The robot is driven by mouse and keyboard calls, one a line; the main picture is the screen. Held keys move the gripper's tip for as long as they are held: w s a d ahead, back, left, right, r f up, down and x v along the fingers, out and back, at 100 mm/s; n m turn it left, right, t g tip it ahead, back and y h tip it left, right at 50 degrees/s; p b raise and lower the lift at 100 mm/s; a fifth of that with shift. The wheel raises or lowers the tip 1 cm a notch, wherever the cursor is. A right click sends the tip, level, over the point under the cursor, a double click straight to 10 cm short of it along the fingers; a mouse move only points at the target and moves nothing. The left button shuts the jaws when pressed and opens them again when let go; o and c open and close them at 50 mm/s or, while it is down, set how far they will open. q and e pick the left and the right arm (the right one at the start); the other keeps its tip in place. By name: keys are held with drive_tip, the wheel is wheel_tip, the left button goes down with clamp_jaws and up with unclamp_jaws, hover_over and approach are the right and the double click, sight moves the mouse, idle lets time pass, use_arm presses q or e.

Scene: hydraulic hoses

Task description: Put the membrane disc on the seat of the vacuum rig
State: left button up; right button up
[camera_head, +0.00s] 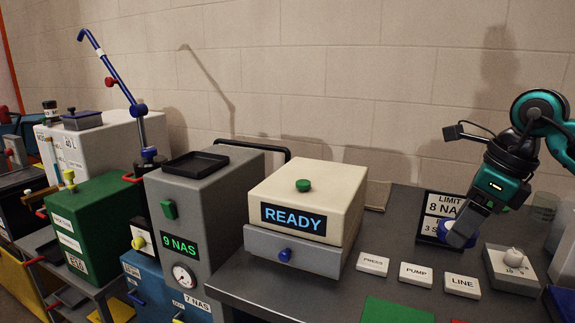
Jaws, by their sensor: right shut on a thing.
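My right gripper (462,233) comes in from the right and points down and left, in front of the dark "LIMIT 8 NAS" sign (441,203). It is shut on a small blue-edged thing (447,229), mostly hidden by the fingers; I cannot tell whether this is the membrane disc. I cannot clearly make out the vacuum rig or its seat. My left gripper is not in view.
A cream-topped box reading "READY" (294,218) stands on the grey bench. PRESS (373,264), PUMP (416,275) and LINE (462,285) blocks lie right of it. A grey block with a white knob (511,270) is farther right. A green mat (396,311) lies in front.

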drive_tip(key=a+n+g+h, duration=0.1)
drive_tip(key=a+n+g, duration=0.35)
drive_tip(key=n, duration=0.85)
drive_tip(key=a+n+g+h, duration=0.1)
drive_tip(key=a+n, duration=0.7)
drive_tip(key=n, duration=0.6)
drive_tip(key=s+x, duration=0.1)
drive_tip(key=x, duration=1.4)
drive_tip(key=shift+s, duration=0.5)
drive_tip(key=shift+d, duration=0.15)
